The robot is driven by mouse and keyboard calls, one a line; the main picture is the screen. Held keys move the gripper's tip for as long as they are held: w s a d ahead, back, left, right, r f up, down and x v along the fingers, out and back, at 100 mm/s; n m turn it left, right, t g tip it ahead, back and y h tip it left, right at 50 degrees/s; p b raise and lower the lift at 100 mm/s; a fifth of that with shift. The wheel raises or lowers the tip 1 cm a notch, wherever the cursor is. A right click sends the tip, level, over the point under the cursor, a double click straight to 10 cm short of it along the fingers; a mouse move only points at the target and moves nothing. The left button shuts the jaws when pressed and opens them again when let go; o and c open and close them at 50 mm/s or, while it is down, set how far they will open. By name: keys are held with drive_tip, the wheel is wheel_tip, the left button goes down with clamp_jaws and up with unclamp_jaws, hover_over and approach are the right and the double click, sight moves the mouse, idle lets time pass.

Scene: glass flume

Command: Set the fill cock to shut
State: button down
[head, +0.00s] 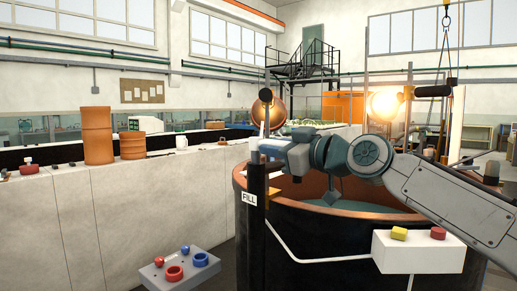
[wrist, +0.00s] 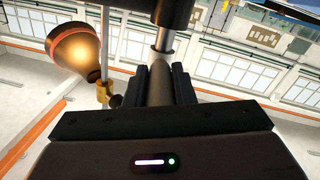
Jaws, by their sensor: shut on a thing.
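The fill cock stands on a dark post (head: 257,225) with a white FILL label (head: 249,198). Its lever has a black grip (head: 266,95) on a grey rod, which points upward in the head view. My gripper (head: 262,149) reaches in from the right at the top of the post and is shut on the lever's rod. In the wrist view, the two dark fingers (wrist: 161,88) lie either side of the grey rod, with the black grip (wrist: 173,14) beyond them. The cock's body is largely hidden by my gripper.
A dark round tub with a copper rim (head: 243,188) is below my arm. A white box with yellow and red buttons (head: 418,262) and a grey panel (head: 178,275) stand in front. Orange cylinders (head: 98,135) stand on the left wall. A lit lamp (wrist: 75,47) is close by.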

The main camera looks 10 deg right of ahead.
drive_tip(key=shift+y, duration=0.3)
drive_tip(key=c, duration=1.2)
unclamp_jaws()
drive_tip(key=shift+c, duration=0.2)
drive_tip(key=v, duration=1.4)
drive_tip(key=shift+r, duration=0.2)
